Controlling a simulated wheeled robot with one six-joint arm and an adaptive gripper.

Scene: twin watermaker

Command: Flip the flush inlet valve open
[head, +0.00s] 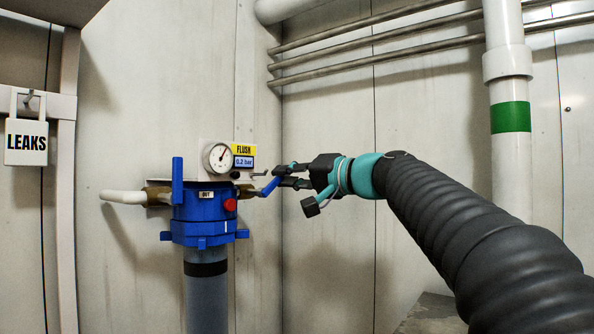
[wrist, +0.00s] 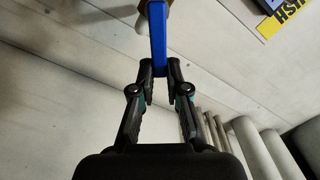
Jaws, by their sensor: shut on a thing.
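A blue lever handle (head: 270,187) sticks out to the right of the blue filter head (head: 203,212), below the yellow FLUSH label (head: 243,150). It slants up and to the right, towards my gripper (head: 287,175). My gripper is shut on the handle's outer end. In the wrist view the blue handle (wrist: 158,38) runs down between the fingertips of my gripper (wrist: 159,72), with a brass-coloured part at its far end. A second blue lever (head: 178,182) stands upright on the left of the filter head. No label naming the inlet valve is readable.
A round gauge (head: 218,157) and a 0.2 bar display (head: 243,163) sit just above the filter head. A red knob (head: 230,204) is close to the held handle. A white pipe with a green band (head: 510,117) stands at the right. A LEAKS tag (head: 26,142) hangs at the left.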

